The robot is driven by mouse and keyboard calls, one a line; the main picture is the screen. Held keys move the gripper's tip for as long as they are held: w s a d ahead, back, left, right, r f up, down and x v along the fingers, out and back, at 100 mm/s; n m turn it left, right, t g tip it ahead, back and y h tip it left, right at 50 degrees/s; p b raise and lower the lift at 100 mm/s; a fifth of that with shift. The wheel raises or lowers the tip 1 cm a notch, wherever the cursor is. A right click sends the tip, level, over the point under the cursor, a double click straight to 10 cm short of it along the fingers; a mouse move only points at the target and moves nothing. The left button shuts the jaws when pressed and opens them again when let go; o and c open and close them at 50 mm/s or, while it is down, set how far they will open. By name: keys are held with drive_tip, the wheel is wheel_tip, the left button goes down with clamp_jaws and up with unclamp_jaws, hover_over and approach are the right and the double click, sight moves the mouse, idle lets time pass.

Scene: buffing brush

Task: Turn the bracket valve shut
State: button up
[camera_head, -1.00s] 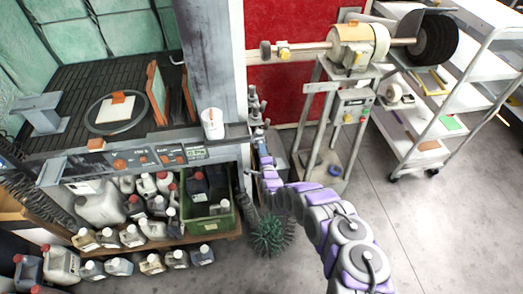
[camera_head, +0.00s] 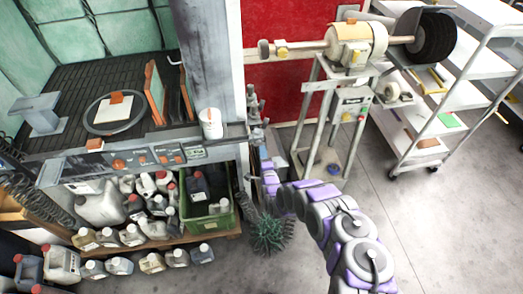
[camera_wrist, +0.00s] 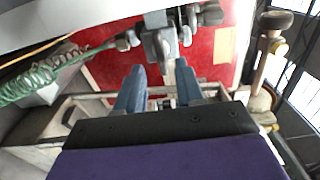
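Grey metal valve fittings (camera_head: 254,105) stand in a vertical row beside the grey post in the head view. In the wrist view a grey valve with a lever-like handle (camera_wrist: 160,42) sits at the top middle. Which fitting is the bracket valve I cannot tell for sure. My gripper (camera_wrist: 160,68) has two blue-grey fingers spread apart, with nothing held between them. Their tips point up at the valve's lower part, close to it; whether they touch it I cannot tell. In the head view my gripper (camera_head: 266,160) is small, just below the fittings.
A green coiled hose (camera_wrist: 40,80) hangs at the left of the wrist view. A green round brush (camera_head: 268,234) lies below my arm. A buffing machine (camera_head: 358,45) on a stand and a white shelf cart (camera_head: 440,125) are right. The floor at lower right is clear.

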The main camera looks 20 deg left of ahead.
drive_tip(key=p+v, duration=0.2)
drive_tip(key=v, duration=1.2)
drive_tip(key=shift+d+p, duration=0.25)
drive_tip(key=shift+p, duration=0.1)
drive_tip(key=shift+f, duration=0.1)
